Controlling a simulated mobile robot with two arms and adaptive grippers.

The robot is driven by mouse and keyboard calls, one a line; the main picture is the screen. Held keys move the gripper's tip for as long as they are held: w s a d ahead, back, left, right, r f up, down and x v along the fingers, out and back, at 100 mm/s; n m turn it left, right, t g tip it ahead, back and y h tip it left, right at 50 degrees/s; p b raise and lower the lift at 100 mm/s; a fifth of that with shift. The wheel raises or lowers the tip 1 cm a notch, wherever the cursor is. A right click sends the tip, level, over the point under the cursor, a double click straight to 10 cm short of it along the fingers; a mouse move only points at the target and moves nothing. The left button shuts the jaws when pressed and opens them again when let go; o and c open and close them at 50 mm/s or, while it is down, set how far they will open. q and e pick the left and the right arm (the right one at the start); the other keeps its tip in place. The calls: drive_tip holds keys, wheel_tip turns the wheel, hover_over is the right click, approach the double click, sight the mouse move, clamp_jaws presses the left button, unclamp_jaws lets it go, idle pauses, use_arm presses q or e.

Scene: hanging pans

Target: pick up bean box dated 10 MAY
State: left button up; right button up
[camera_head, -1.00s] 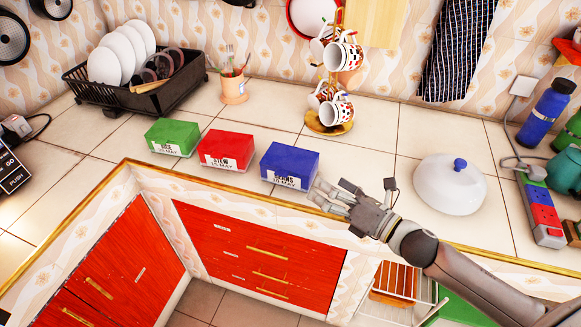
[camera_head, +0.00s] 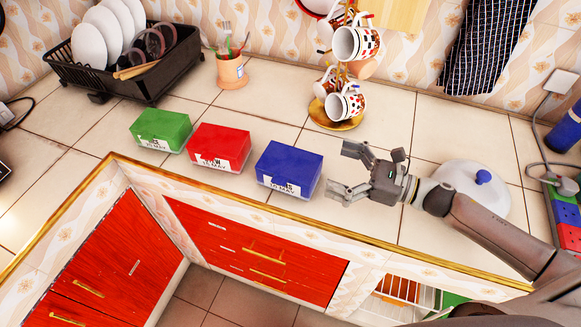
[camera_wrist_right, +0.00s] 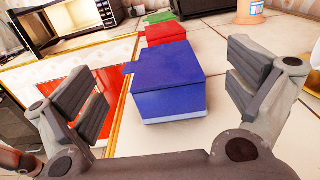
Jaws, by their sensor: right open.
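Three bean boxes stand in a row on the tiled counter: a green box (camera_head: 161,130), a red box (camera_head: 219,147) and a blue box (camera_head: 290,168). Each has a white label with a MAY date on its front; the day numbers are small, and the blue one seems to read 10 MAY. My right gripper (camera_head: 343,172) is open and empty just right of the blue box, fingers pointing toward it. In the right wrist view the blue box (camera_wrist_right: 168,80) lies ahead between the open fingers, with the red box (camera_wrist_right: 165,33) behind it. My left gripper is not in view.
A mug tree with patterned mugs (camera_head: 346,105) stands behind the blue box. A white lidded dish (camera_head: 472,190) sits behind my right wrist. A dish rack (camera_head: 125,75) and a utensil cup (camera_head: 231,72) are at the back left. The counter's gold front edge (camera_head: 215,193) runs close before the boxes.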

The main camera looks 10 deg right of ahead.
sight(317, 174)
wheel_tip(317, 174, down, 5)
drive_tip(key=shift+r, duration=0.1)
drive_tip(key=shift+w+a+p, duration=0.25)
drive_tip(key=shift+w+p, duration=0.05)
drive_tip(key=shift+p, duration=0.05)
drive_tip(key=shift+w+a, duration=0.35)
drive_tip(key=shift+a, duration=0.25)
drive_tip(key=p+x, duration=0.2)
drive_tip(key=x, duration=0.2)
drive_tip(key=shift+w+a, duration=0.1)
drive_tip(key=shift+w, duration=0.05)
drive_tip(key=shift+w+a, duration=0.25)
drive_tip(key=shift+a, duration=0.25)
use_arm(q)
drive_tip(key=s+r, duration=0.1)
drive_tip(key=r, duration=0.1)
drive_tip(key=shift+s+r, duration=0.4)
use_arm(e)
drive_tip(key=shift+c, duration=0.4)
drive_tip(key=c, duration=1)
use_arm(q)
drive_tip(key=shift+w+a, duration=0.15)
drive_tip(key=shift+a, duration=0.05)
use_arm(e)
drive_tip(key=shift+c, duration=0.3)
